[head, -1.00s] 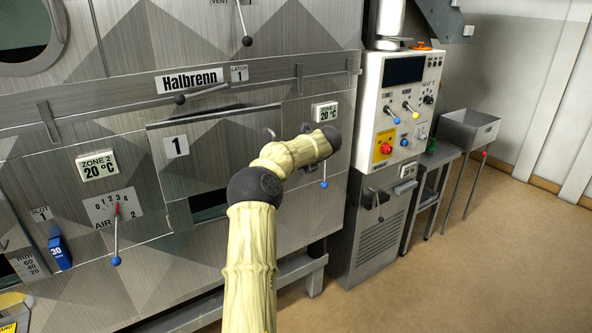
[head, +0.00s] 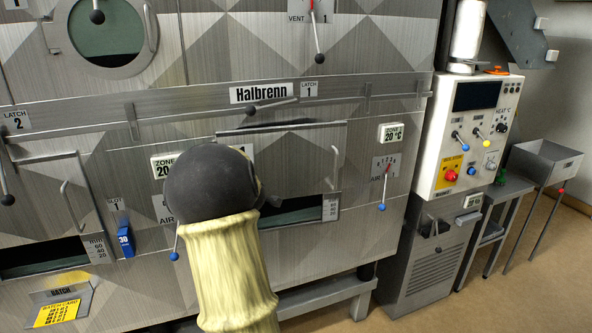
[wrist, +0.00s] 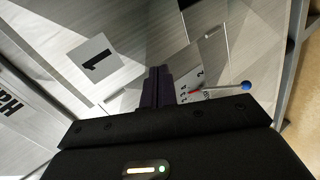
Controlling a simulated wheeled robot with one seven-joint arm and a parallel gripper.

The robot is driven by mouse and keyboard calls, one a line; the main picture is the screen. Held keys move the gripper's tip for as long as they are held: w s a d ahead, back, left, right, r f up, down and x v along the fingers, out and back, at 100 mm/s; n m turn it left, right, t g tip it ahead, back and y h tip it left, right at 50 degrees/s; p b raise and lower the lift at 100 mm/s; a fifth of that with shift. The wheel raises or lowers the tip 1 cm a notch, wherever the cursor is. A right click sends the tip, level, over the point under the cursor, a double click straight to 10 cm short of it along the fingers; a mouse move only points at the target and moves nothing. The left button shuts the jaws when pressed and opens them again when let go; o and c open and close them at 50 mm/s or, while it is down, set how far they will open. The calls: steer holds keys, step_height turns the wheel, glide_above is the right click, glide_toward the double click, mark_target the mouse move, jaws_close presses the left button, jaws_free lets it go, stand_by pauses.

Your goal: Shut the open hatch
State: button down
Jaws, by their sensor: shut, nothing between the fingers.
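Hatch 1 (head: 300,160) is a grey metal panel with a vertical handle (head: 335,165) near its right edge. A dark gap shows along its top edge and a dark opening (head: 295,212) below it. My arm covers its lower left part in the head view. In the wrist view its number plate (wrist: 93,58) is at the left. My gripper (wrist: 158,85) is shut and empty, pointing at the metal front to the right of the plate. Contact cannot be told. The arm hides the gripper in the head view. The latch 1 lever (head: 265,105) lies slanted above the hatch.
Hatch 2 (head: 58,200) at the left also has a dark opening below it. An air dial lever with a blue knob (head: 382,195) is right of hatch 1; a similar one shows in the wrist view (wrist: 246,85). A control cabinet (head: 475,130) stands at the right.

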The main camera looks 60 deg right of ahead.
steer(key=s+a+f+m+g+y, duration=0.2)
steer(key=a+f+m, duration=0.15)
steer(key=a, duration=0.95)
steer(key=s+a+f+m+g+y, duration=0.1)
steer(key=s+a+f+m+y, duration=0.2)
steer(key=a, duration=0.9)
steer(key=s+a+f+m+g+y, duration=0.1)
steer(key=s+a+f+g, duration=0.1)
steer(key=s+a, duration=0.4)
steer(key=s+a+f+m+g+y, duration=0.1)
steer(key=s+a+f+g, duration=0.1)
steer(key=s+a+f, duration=0.2)
steer(key=s+a, duration=0.3)
steer(key=a, duration=0.3)
steer(key=shift+s+a+y, duration=0.25)
steer(key=shift+s+y, duration=0.05)
steer(key=shift+w, duration=0.1)
